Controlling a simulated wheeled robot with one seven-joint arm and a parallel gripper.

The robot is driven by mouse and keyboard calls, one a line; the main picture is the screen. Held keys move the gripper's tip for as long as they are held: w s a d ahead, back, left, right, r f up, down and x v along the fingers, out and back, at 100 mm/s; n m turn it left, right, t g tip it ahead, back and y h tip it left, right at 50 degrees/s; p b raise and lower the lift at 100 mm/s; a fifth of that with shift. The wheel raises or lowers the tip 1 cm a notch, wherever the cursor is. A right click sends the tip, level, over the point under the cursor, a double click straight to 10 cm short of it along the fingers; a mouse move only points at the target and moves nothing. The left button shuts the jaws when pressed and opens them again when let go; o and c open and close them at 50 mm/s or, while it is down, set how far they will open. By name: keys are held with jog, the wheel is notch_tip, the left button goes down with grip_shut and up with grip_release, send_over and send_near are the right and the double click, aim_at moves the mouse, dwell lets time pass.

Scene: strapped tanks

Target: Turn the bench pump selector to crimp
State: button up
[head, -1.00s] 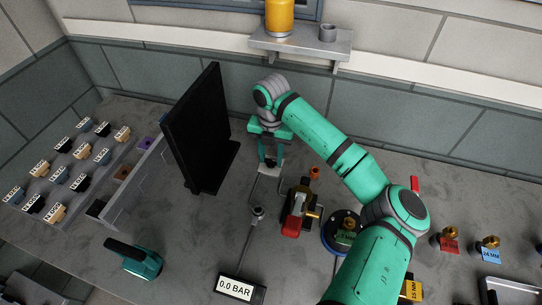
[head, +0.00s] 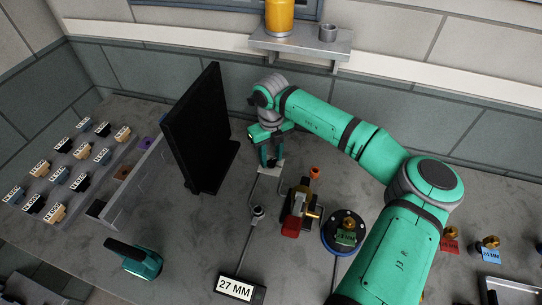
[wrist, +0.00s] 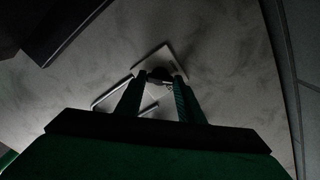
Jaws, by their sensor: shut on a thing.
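The selector is a light plate (head: 268,172) on the bench right of the black screen, with a dark knob on it. In the wrist view the plate (wrist: 156,58) lies beyond my fingertips and the dark knob (wrist: 159,74) sits between them. My gripper (head: 270,160) points down and is shut on the knob. It also shows in the wrist view (wrist: 155,82), with a finger on each side of the knob. The display (head: 236,288) at the front reads 27 MM. Any position marks on the selector are hidden or too small to read.
The black screen (head: 201,128) stands close left of my gripper. A red and brass fitting device (head: 298,214) and a round dark base (head: 343,233) with a green tag are to the right. A teal hand tool (head: 134,258) lies at front left.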

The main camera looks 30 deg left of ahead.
aim_at(271, 160)
jog(key=n, duration=0.4)
jog(key=shift+r+n, duration=0.1)
jog(key=shift+n, duration=2.2)
jog(key=shift+a, duration=0.1)
jog(key=o, duration=1.1)
jog(key=shift+c, duration=0.2)
notch_tip(271, 160, up, 11)
